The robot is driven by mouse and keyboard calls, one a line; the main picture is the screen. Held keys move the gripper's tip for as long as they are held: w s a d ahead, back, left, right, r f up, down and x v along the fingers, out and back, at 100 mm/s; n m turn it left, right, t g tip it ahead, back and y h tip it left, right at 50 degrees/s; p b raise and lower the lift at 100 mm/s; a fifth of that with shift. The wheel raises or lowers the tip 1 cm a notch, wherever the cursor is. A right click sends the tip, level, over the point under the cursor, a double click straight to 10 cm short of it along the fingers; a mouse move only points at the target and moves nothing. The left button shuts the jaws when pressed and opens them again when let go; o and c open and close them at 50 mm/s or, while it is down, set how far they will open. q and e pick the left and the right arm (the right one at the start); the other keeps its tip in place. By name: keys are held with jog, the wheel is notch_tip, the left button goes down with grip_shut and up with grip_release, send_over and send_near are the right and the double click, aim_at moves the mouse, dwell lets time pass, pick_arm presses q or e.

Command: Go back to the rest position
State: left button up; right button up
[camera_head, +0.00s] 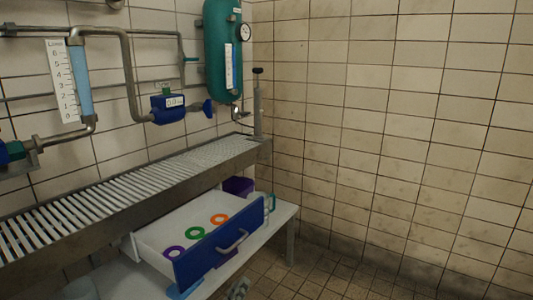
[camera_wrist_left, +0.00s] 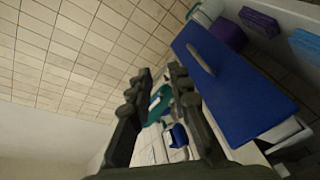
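My left gripper (camera_head: 240,288) shows small at the bottom edge of the head view, below and in front of the open drawer, apart from its handle. In the left wrist view its two dark fingers (camera_wrist_left: 161,74) stand apart with nothing held between them. The drawer's blue front (camera_head: 218,243) has a grey handle (camera_head: 232,242), also seen in the wrist view (camera_wrist_left: 201,59). Inside the white drawer lie a purple ring (camera_head: 174,252), a green ring (camera_head: 195,233) and an orange ring (camera_head: 219,219). My right gripper is not in view.
The drawer stands out over a pale bench (camera_head: 283,217). A purple container (camera_head: 238,186) is behind it. A slatted metal shelf (camera_head: 110,195) runs above. A green tank (camera_head: 222,55), pipes and a blue meter (camera_head: 168,108) are on the wall. Floor to the right is clear.

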pick_arm(q)
jog(key=s+a+f+m+g+y, duration=0.3)
jog(key=s+a+f+m+g, duration=0.2)
jog(key=s+a+f+g, duration=0.4)
jog(key=s+a+m+g+y, duration=0.1)
jog(key=s+a+g+y, duration=0.15)
jog(key=s+a, duration=0.55)
jog(key=s+a+m+g+y, duration=0.2)
jog(key=s+a+g, duration=0.15)
jog(key=s, duration=0.85)
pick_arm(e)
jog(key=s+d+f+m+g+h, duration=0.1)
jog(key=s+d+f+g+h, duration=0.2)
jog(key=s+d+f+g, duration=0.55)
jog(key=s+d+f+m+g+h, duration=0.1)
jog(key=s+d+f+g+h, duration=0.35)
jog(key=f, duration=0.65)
pick_arm(q)
jog(key=d+p+x, duration=0.1)
jog(key=p+x, duration=0.2)
jog(key=x, duration=0.5)
jog(key=shift+d+f+t+h+p, duration=0.25)
jog(key=shift+f+t+h+p, duration=0.05)
jog(key=shift+f+h+p, duration=0.05)
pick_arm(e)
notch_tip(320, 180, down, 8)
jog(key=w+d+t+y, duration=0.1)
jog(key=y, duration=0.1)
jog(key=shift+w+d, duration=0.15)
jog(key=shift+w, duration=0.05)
